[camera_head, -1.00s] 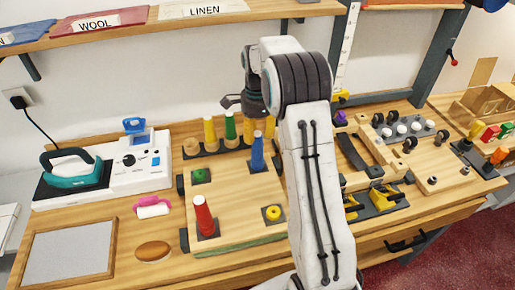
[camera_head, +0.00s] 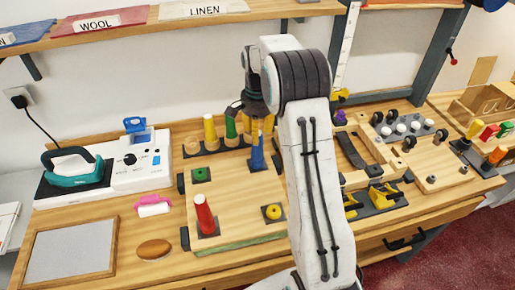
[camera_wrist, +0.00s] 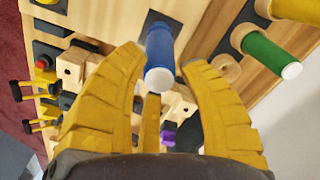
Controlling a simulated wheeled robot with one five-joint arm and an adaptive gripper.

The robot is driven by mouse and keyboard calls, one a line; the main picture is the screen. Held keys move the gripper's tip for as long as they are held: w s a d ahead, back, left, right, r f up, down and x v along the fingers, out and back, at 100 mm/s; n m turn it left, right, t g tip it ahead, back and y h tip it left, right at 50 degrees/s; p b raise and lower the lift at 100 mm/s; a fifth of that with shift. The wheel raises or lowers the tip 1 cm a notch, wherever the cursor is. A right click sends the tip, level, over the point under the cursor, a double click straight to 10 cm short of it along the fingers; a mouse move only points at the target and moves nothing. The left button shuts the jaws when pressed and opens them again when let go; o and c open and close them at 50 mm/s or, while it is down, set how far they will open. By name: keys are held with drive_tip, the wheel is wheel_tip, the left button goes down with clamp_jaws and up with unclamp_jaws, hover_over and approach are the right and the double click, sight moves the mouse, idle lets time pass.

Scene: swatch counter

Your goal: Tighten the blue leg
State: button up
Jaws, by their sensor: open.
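The blue leg (camera_head: 257,155) stands upright at the back right corner of the wooden board (camera_head: 232,195). In the wrist view the blue leg (camera_wrist: 160,58) shows with its pale end between the yellow fingers. My gripper (camera_wrist: 163,70) is open around the leg's top, with visible room on both sides. In the head view my gripper (camera_head: 257,128) is above the leg, partly behind my arm. The red leg (camera_head: 204,214) stands at the board's front left. A green socket (camera_head: 201,175) and a yellow socket (camera_head: 273,212) on the board hold no leg.
A yellow leg (camera_head: 210,130) and a green leg (camera_head: 231,127) stand in a rack behind the board. An iron (camera_head: 74,170) and its station are at left. Yellow-handled clamps (camera_head: 377,197) lie right of my arm. A brown oval (camera_head: 154,250) lies front left.

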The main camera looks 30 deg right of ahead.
drive_tip(key=n, duration=0.4)
drive_tip(key=shift+n, duration=0.4)
drive_tip(key=n+p, duration=0.1)
drive_tip(key=n, duration=0.4)
clamp_jaws()
drive_tip(key=m, duration=1)
drive_tip(key=shift+m+p, duration=0.3)
drive_tip(key=m, duration=0.4)
drive_tip(key=shift+f, duration=0.1)
